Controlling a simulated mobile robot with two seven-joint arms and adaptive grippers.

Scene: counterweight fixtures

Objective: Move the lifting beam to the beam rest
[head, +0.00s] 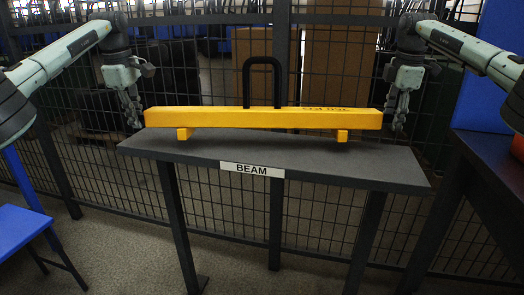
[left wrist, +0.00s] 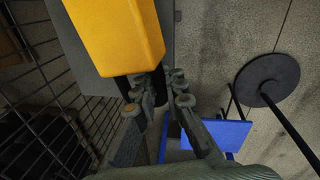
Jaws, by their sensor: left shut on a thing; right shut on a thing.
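The yellow lifting beam (head: 255,119) spans level over the dark grey tabletop of a stand labelled BEAM (head: 290,152). It has a black loop handle (head: 264,64) on top and two short yellow feet below. The feet appear at the tabletop; I cannot tell whether they touch it. My left gripper (head: 135,118) is at the beam's left end, and my right gripper (head: 398,118) is at its right end. Both are shut on the beam's ends. In the left wrist view, the beam end (left wrist: 120,35) is just beyond my left fingers (left wrist: 160,100), with a dark part partly hidden between them.
A mesh fence (head: 330,70) stands close behind the stand, with boxes beyond it. A blue table (head: 20,228) is at lower left, and a dark table (head: 490,170) with a blue panel is at right. The floor in front of the stand is clear.

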